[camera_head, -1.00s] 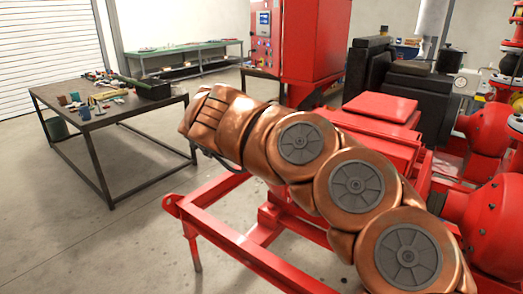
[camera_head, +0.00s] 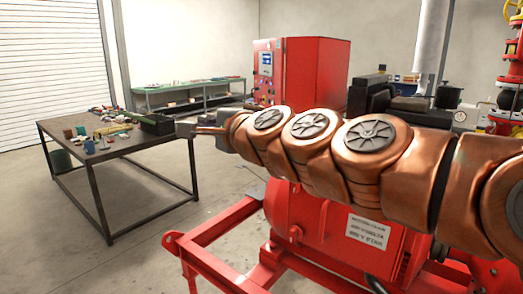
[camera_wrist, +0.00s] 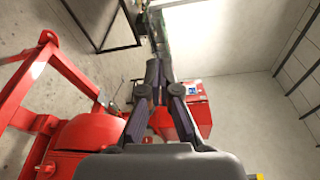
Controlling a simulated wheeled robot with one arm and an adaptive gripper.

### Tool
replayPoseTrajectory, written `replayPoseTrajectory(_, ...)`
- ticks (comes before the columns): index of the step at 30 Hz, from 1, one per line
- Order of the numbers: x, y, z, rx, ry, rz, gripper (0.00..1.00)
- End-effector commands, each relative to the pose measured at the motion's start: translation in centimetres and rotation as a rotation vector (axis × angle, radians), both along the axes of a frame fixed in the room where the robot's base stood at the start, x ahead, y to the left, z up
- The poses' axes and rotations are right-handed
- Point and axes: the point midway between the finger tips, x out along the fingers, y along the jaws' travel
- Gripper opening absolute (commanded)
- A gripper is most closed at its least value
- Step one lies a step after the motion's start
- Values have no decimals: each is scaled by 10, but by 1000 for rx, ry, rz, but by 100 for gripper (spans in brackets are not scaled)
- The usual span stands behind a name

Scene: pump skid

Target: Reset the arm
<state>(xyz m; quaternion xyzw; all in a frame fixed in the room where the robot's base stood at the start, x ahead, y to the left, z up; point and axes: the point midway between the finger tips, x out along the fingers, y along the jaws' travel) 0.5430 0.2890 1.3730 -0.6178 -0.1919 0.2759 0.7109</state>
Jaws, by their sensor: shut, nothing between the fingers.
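My copper-coloured arm stretches across the right half of the head view, in front of the red pump skid (camera_head: 335,225). My gripper (camera_head: 186,130) is at the arm's left end, near the right end of the dark work table in the picture. In the wrist view my gripper (camera_wrist: 157,65) has its fingertips together, with nothing between them. It is in the air and I see no contact with anything. Part of the skid is hidden behind my arm.
The work table (camera_head: 130,143) carries cups, tools and a black box. A red control cabinet (camera_head: 315,75) stands behind my arm. A green bench (camera_head: 190,93) is at the back wall. The skid's red frame (camera_head: 215,235) is low in front. Floor between table and frame is clear.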

Motion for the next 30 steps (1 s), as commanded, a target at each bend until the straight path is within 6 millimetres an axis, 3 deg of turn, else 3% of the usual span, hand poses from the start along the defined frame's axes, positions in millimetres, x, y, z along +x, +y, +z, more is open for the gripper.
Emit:
replayPoseTrajectory(5, -53, -15, -86, -420, -28, 177, 0)
replayPoseTrajectory(8, -81, -35, -137, -625, -9, 270, 0)
replayPoseTrajectory(12, -120, -74, -203, -867, 55, 393, 0)
replayPoseTrajectory(18, -183, -144, -283, -1137, 208, 571, 0)
replayPoseTrajectory(24, -261, -219, -338, -1317, 416, 755, 0)
replayPoseTrajectory(30, -327, -272, -362, -1389, 601, 902, 0)
